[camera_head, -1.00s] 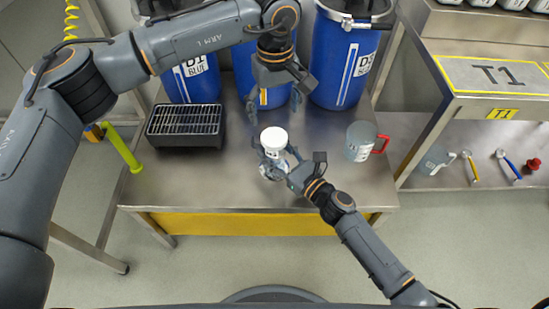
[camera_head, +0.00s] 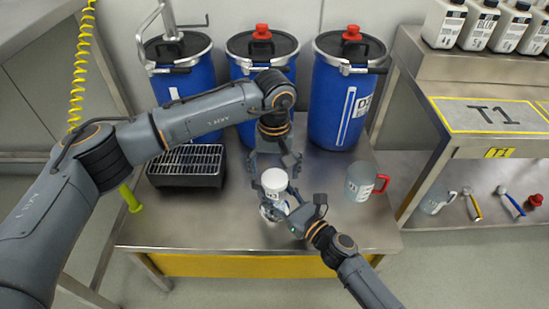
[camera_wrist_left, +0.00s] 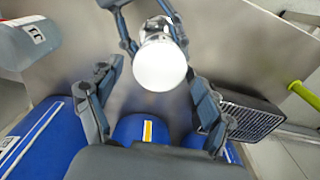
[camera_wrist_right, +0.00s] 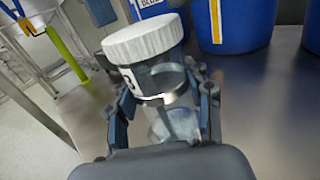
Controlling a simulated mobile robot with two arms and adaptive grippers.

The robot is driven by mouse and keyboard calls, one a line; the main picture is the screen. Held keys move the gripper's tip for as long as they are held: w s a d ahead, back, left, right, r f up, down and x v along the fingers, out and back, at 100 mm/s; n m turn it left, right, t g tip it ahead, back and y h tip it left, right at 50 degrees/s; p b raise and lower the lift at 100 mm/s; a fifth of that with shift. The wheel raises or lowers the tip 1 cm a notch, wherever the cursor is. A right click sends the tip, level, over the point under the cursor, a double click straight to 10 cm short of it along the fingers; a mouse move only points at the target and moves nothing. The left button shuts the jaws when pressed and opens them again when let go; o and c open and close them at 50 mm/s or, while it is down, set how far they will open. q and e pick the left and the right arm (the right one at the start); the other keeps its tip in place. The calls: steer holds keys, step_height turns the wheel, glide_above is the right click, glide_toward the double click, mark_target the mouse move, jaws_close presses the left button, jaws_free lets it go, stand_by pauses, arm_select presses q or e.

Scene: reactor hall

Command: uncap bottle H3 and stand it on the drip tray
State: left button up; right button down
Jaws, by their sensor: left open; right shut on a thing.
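Bottle H3 (camera_head: 272,197) is a clear bottle with a white label, upright over the steel table. Its wide white cap (camera_head: 274,180) is on; the cap also shows in the left wrist view (camera_wrist_left: 160,63) and the right wrist view (camera_wrist_right: 143,40). My right gripper (camera_head: 277,207) is shut on the bottle's body, below the cap. My left gripper (camera_head: 275,170) is open, pointing down just above and behind the cap, its fingers apart and empty. The drip tray (camera_head: 187,167) is a black box with a metal grate at the table's left; its grate is bare.
Three blue drums (camera_head: 340,90) line the back of the table. A clear jug with a red handle (camera_head: 362,182) stands right of the bottle. A yellow-edged shelf marked T1 (camera_head: 490,115) rises at right. Table between tray and bottle is clear.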

arm_select(q)
steer(key=shift+f, duration=0.7)
